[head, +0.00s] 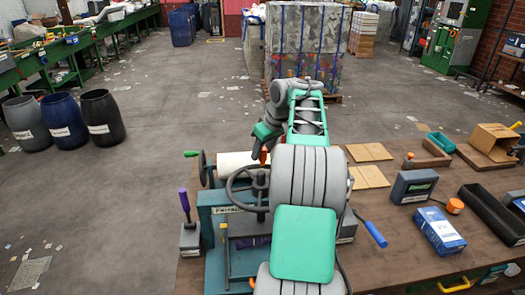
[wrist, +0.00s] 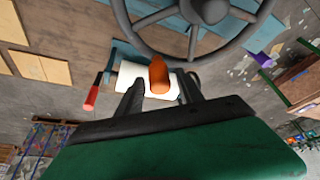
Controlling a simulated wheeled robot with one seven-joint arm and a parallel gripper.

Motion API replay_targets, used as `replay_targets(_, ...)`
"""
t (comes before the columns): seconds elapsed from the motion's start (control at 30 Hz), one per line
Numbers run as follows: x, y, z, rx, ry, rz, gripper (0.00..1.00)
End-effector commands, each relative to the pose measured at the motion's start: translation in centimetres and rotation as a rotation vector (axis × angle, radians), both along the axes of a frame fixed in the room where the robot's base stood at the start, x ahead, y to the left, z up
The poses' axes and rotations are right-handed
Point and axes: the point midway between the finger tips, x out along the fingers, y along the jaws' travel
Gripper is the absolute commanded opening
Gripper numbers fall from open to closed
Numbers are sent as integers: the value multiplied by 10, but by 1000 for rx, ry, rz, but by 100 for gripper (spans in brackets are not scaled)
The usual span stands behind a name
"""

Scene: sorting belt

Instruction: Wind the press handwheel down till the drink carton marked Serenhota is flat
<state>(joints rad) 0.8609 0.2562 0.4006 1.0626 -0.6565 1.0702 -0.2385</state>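The press (head: 215,222) is a blue frame at the front edge of the bench, with a dark spoked handwheel (head: 232,187) on top. The handwheel also shows at the top of the wrist view (wrist: 146,42). An orange knob (head: 263,156) stands at the wheel's far rim. In the wrist view the knob (wrist: 158,74) lies between my gripper's two dark fingers (wrist: 160,88), with gaps showing beside it, so my gripper is open. A purple piece (head: 254,241) shows low inside the press. It may be the drink carton; no Serenhota marking is readable, and my arm hides part of the press.
A white roll (head: 236,162) lies behind the wheel. A purple-handled lever (head: 185,205) stands left of the press. A blue carton (head: 439,231), a grey box (head: 413,186) and a black tray (head: 488,211) are on the bench at right. Barrels (head: 62,124) stand on the floor at left.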

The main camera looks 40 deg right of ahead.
Motion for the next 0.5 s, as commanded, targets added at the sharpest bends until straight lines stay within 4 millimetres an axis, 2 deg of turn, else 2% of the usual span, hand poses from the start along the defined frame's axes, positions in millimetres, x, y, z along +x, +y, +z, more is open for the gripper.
replay_targets(0.07,0,0,0,0,0,0,36)
replay_targets(0.5,0,0,0,0,0,0,0)
